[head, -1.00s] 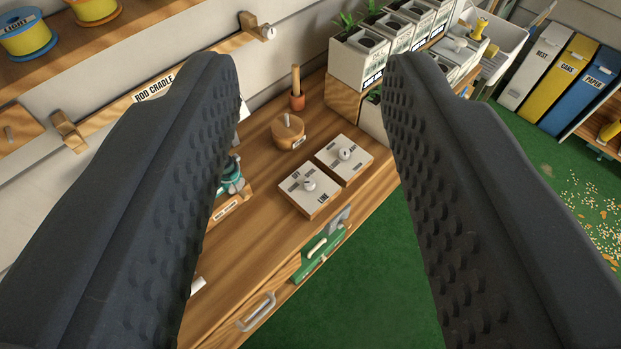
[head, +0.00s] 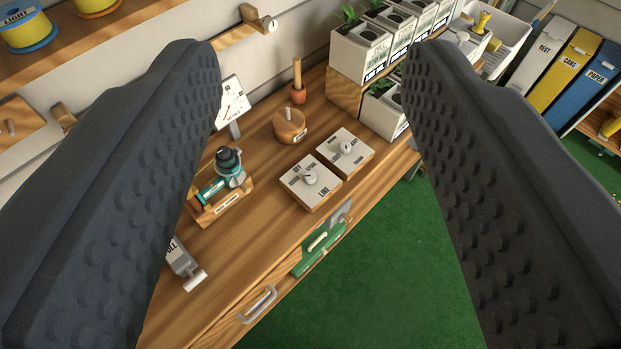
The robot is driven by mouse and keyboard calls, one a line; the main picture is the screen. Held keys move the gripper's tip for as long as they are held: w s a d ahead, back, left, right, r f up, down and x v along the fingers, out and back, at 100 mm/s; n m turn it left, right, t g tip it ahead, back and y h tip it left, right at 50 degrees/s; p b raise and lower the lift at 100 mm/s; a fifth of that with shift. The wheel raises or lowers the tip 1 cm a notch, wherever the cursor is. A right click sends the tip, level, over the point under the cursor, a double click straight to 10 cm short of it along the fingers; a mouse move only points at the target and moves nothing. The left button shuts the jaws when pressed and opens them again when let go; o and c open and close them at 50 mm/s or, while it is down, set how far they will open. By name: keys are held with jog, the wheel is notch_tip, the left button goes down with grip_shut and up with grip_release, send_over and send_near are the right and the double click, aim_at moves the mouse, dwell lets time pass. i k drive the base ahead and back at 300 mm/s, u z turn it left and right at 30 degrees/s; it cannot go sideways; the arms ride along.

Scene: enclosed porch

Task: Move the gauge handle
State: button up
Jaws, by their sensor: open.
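My gripper (head: 310,55) is open and empty, its two dark studded fingers spread wide above the bench. The fingers touch none of these.
A teal reel (head: 229,168) on a wooden stand sits left of the plates. White planters (head: 362,50) stand at the back right. A green-handled tool (head: 318,248) is at the bench's front, above a drawer handle (head: 257,304). Open green floor (head: 360,270) lies right of the bench.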

aim_at(195, 281)
jog(key=u, duration=1.55)
jog(key=k, duration=0.75)
jog(key=z, duration=0.55)
